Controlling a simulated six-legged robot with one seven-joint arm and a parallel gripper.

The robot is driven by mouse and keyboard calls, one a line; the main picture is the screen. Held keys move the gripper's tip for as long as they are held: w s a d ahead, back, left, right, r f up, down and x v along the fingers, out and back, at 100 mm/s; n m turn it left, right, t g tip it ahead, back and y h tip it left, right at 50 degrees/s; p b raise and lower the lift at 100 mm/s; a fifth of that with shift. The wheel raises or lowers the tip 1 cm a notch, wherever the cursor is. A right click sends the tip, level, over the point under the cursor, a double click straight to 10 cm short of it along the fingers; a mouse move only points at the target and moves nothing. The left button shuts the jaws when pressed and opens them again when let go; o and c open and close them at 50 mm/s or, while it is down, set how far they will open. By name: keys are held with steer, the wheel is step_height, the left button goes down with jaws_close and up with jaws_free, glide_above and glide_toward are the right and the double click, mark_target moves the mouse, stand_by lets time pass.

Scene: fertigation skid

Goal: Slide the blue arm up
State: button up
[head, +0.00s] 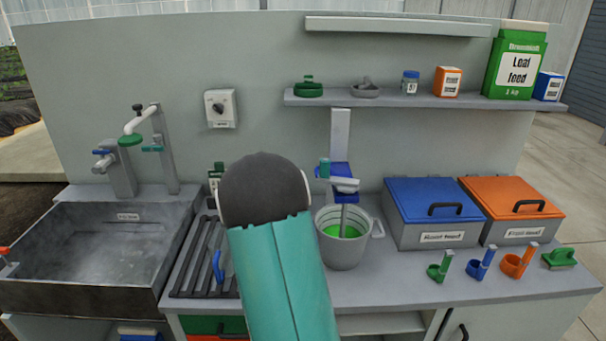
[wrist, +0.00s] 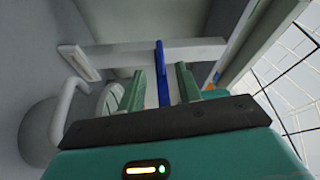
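The blue arm (head: 342,170) sits on a grey upright post (head: 340,130) at the back of the bench, above a grey bucket (head: 343,250) holding green liquid. A grey rod hangs down into the bucket. In the wrist view the blue arm (wrist: 163,78) shows as a narrow upright strip between the two green fingers of my gripper (wrist: 160,72). The fingers stand apart, with a gap on each side of the strip. My gripper is open around it, not clamped. In the head view my teal forearm hides most of the gripper.
A shelf (head: 430,101) with bottles and boxes runs above the bench to the right. Blue (head: 435,192) and orange (head: 510,190) lidded bins stand right of the bucket. A sink (head: 85,250) lies at left, a slotted rack (head: 195,265) beside it.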

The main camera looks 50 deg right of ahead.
mark_target(317, 170)
steer(key=x, duration=0.4)
steer(key=s+x, duration=0.1)
steer(key=x, duration=0.8)
steer(key=shift+s+d+r, duration=0.1)
steer(key=shift+d, duration=0.2)
steer(key=shift+w+d, duration=0.25)
steer(key=shift+d, duration=0.3)
steer(key=shift+r, duration=0.15)
jaws_close()
